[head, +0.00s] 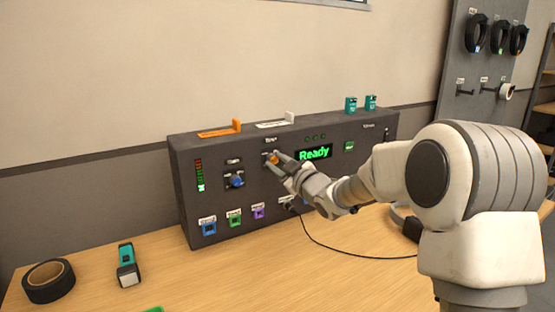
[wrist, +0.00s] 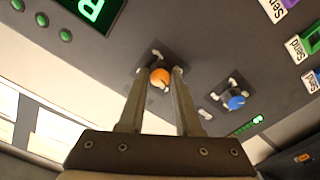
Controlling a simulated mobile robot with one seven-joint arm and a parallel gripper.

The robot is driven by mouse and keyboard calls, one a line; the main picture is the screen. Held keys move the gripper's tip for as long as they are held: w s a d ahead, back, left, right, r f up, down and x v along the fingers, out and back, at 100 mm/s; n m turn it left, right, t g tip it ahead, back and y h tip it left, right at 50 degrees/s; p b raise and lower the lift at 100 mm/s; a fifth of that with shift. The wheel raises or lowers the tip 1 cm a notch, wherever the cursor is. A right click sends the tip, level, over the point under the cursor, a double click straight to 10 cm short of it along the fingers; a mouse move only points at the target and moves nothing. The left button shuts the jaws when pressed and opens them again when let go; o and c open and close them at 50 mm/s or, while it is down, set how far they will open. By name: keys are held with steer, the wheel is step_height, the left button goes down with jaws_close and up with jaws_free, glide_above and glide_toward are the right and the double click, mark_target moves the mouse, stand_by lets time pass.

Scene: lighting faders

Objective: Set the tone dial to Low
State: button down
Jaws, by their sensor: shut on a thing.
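An orange dial (head: 274,160) sits on the front of the dark console (head: 330,185), under a small label that looks like "Tone". In the wrist view the orange knob (wrist: 160,77) is between the two fingertips. My gripper (wrist: 160,84) is shut on this knob, one finger on each side; the gripper (head: 276,160) also reaches it from the right in the head view. A dark mark shows on the knob's face. Small pale position labels surround the dial, too small to read and partly hidden by the fingers.
A blue dial (head: 236,181) sits left of the orange one. A green "Ready" display (head: 314,153) is on its right. Coloured sockets (head: 234,219) line the bottom, with a black cable (head: 330,247). Black tape (head: 49,281) and a teal tool (head: 127,264) lie on the table.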

steer(key=m+p, duration=0.2)
steer(key=m, duration=0.4)
steer(key=shift+p, duration=0.3)
steer(key=shift+m, duration=0.3)
steer(key=c, duration=0.6)
jaws_free()
steer(key=shift+s, duration=0.1)
steer(key=p+v, duration=0.2)
steer(key=v, duration=1.5)
steer(key=shift+s+d, duration=0.1)
steer(key=shift+d, duration=0.1)
